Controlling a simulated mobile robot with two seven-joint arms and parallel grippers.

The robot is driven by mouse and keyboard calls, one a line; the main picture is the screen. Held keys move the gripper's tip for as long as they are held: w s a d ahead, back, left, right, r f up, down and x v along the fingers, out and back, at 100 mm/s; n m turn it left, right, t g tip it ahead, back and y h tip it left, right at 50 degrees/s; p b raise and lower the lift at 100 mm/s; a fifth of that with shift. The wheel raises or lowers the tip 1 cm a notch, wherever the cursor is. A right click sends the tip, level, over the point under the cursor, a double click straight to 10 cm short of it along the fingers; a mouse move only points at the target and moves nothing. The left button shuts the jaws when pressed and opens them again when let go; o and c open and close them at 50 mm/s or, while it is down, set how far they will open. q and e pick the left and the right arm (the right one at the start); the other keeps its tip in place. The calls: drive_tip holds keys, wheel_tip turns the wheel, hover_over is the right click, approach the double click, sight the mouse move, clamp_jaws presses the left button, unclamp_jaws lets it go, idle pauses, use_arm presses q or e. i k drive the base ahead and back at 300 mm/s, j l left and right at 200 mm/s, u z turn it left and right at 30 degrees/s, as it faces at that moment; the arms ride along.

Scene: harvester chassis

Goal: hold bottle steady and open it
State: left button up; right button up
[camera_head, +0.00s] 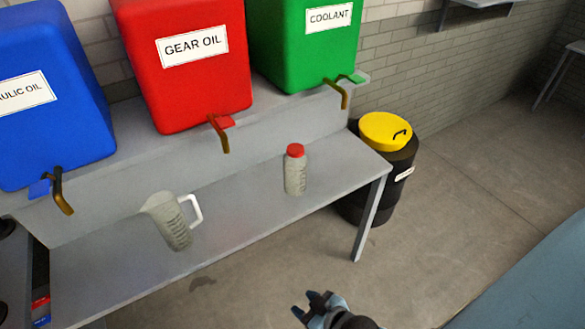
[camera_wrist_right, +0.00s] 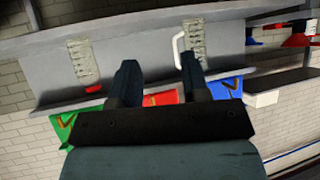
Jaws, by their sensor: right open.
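The bottle (camera_head: 296,174) is pale and translucent with a red cap (camera_head: 295,150). It stands upright on the grey bench, with its cap on. In the right wrist view, which is upside down, the bottle (camera_wrist_right: 83,62) shows at the left with its red cap (camera_wrist_right: 93,89). My right gripper (camera_head: 312,303) is in front of the bench, apart from the bottle. Its fingers (camera_wrist_right: 158,75) are spread with nothing between them. My left gripper is in neither view.
A measuring jug (camera_head: 171,222) with a white handle stands on the bench (camera_head: 110,283) left of the bottle. Blue (camera_head: 50,100), red (camera_head: 185,75) and green (camera_head: 305,60) tanks with taps stand above. A yellow-lidded black drum (camera_head: 385,150) stands right of the bench.

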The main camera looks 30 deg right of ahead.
sight(295, 171)
drive_tip(key=i+z, duration=0.35)
drive_tip(key=i+j+z, duration=0.1)
drive_tip(key=z, duration=0.2)
drive_tip(key=i, duration=0.05)
